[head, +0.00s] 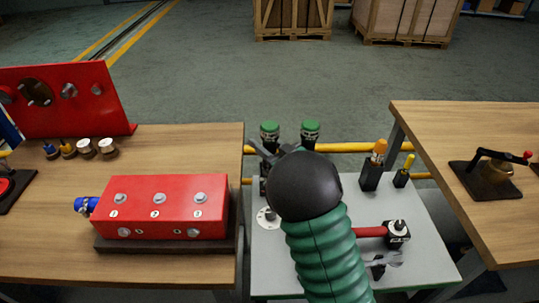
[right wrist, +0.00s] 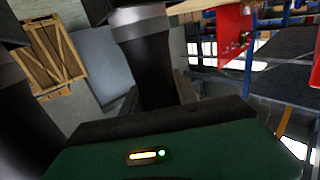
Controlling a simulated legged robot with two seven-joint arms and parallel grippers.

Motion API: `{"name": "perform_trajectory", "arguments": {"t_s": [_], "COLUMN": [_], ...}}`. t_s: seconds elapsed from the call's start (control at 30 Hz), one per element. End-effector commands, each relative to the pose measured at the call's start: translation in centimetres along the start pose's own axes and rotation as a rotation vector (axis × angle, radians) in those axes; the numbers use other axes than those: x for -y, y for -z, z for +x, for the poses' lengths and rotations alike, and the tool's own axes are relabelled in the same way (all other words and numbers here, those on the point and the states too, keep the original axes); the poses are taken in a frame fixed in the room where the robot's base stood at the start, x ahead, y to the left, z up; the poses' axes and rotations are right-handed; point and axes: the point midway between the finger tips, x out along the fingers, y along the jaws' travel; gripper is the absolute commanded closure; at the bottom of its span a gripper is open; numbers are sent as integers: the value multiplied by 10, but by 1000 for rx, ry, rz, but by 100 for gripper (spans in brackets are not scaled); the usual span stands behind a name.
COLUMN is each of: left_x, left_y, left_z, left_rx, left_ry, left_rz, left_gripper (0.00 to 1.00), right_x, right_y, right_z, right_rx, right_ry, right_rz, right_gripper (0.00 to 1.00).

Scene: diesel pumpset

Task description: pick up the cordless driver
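Two green-topped black objects stand at the far side of the grey table, just beyond my right gripper, a left one (head: 270,131) and a right one (head: 310,131). They look like tools standing battery end up; I cannot tell which is the cordless driver. In the right wrist view, a green and black block with a lit strip, apparently the cordless driver (right wrist: 215,148), is very close, with a dark handle-like column behind it. My right gripper (head: 279,152) seems open, with its fingers spread, partly hidden by my black wrist dome. My left gripper is out of view.
The grey table (head: 430,225) also holds a red-handled hammer (head: 385,232), a spanner (head: 383,262) and orange- and yellow-handled tools in black holders (head: 371,176). A red numbered block (head: 160,207) sits on the left bench. A wooden bench (head: 440,130) stands right.

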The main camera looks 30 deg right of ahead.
Motion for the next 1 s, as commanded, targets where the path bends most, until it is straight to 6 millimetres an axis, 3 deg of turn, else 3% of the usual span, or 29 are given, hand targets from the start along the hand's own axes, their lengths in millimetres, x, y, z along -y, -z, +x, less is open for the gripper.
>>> {"name": "perform_trajectory", "arguments": {"t_s": [0.03,0.2,1.0], "left_x": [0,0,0], "left_y": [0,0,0], "left_z": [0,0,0], "left_rx": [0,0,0], "left_ry": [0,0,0], "left_rz": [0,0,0], "left_gripper": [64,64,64], "right_x": [0,0,0], "right_y": [0,-1,-1], "right_z": [0,0,0], "right_rx": [1,2,3], "right_ry": [0,-1,-1], "right_rz": [0,0,0], "right_gripper": [78,100,100]}}
